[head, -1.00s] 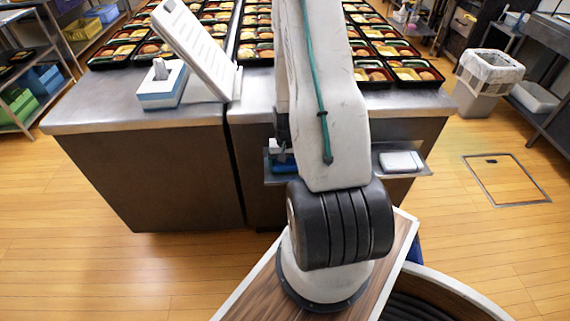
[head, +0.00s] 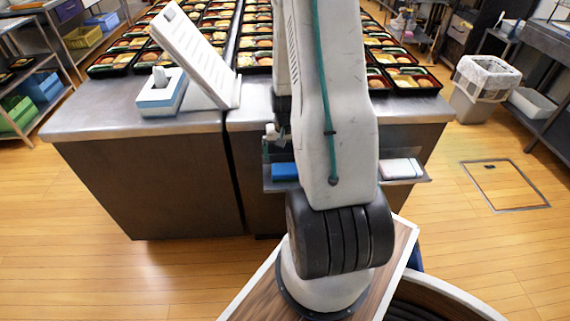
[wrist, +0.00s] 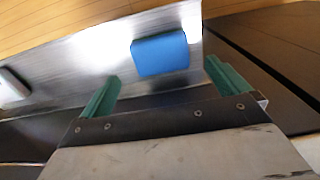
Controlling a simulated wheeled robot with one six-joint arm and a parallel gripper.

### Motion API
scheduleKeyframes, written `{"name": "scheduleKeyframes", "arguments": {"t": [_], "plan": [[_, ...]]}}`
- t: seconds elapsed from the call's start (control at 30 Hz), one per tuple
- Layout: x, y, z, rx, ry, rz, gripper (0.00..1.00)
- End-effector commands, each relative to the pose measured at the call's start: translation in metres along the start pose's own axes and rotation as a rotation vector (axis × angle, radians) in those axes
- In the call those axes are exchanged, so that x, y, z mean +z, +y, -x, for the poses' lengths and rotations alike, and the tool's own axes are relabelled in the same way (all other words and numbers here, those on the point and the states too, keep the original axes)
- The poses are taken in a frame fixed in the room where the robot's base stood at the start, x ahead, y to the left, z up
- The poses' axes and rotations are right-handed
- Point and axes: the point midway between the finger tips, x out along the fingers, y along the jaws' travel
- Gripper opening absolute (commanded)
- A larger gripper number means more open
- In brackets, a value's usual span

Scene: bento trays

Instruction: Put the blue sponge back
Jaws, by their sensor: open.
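The blue sponge (head: 285,171) lies on the left part of a narrow metal shelf (head: 412,179) on the front of the counter. In the wrist view the sponge (wrist: 160,53) lies flat on the bare metal shelf (wrist: 85,65), just beyond my fingertips. My gripper (wrist: 165,84) is open, with its two green fingers apart and nothing between them. The sponge sits ahead of the gap, apart from both fingers. In the head view my arm hides most of the gripper and the middle of the shelf.
A white block (head: 401,168) lies at the shelf's right end. The steel counter (head: 95,118) holds a tissue box (head: 160,97), a tilted white panel (head: 193,50) and many bento trays. A bin (head: 480,85) stands at right. The floor at left is clear.

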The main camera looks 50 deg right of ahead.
Motion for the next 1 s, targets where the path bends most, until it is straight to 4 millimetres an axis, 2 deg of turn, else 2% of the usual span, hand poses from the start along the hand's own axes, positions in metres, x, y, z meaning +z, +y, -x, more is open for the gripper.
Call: {"name": "scheduleKeyframes", "arguments": {"t": [0.1,0.27,0.37,0.47,0.53,0.67,0.8,1.0], "plan": [[-0.001,0.000,0.018,0.000,0.002,0.000,1.00],[0.000,-0.001,0.031,0.000,0.001,0.002,1.00],[0.003,-0.010,0.046,-0.001,0.006,0.025,1.00],[0.010,-0.031,0.078,-0.002,0.019,0.083,1.00],[0.022,-0.051,0.108,-0.004,0.028,0.140,1.00],[0.057,-0.087,0.167,-0.008,0.044,0.259,1.00],[0.105,-0.115,0.221,-0.014,0.059,0.387,1.00],[0.184,-0.131,0.282,-0.025,0.082,0.568,1.00]]}}
